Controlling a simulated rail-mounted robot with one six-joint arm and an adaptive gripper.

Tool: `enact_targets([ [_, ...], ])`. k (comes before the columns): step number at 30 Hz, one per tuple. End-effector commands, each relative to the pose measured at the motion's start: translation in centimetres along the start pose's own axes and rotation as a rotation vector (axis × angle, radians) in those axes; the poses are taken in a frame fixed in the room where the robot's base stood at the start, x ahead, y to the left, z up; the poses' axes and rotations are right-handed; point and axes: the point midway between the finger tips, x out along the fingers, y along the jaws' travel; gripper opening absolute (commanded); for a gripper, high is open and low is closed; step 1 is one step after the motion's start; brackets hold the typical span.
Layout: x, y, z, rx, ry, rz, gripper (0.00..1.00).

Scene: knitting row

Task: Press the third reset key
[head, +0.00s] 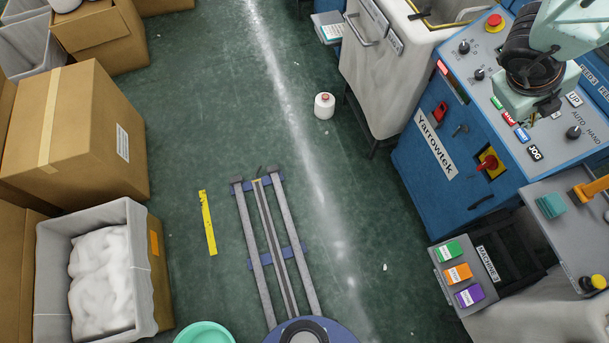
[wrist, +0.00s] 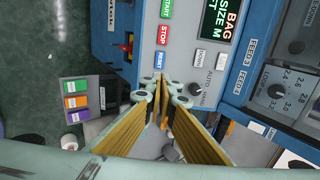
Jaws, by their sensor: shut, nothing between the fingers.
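In the wrist view the blue reset key (wrist: 158,60) lies just above my gripper (wrist: 165,88), below the red stop key (wrist: 163,35). My gripper (head: 547,106) is shut and empty, over the panel to the right of the row in the head view. I see no contact with a key. A separate grey box (head: 441,285) holds green, orange and purple keys beside a MACHINE 3 label.
An AUTO/HAND knob (wrist: 194,90) sits right of my gripper. A red switch on a yellow plate (head: 487,162) is on the machine's front. Cardboard boxes (head: 75,130) and a grey bin (head: 140,225) stand at left. Green floor (head: 200,110) between is mostly clear.

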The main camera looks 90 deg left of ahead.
Motion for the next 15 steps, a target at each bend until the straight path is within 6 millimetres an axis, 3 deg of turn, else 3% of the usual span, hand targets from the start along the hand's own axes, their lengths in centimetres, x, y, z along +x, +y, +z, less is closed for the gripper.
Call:
enact_targets([
  [1, -1.5, 0.0, 1.6, -0.010, -0.023, -0.010, 0.00],
  [5, -1.0, 0.0, 1.6, -0.010, -0.023, -0.010, 0.00],
  [15, 2.3, 0.1, 1.5, -0.010, -0.020, -0.008, 0.00],
])
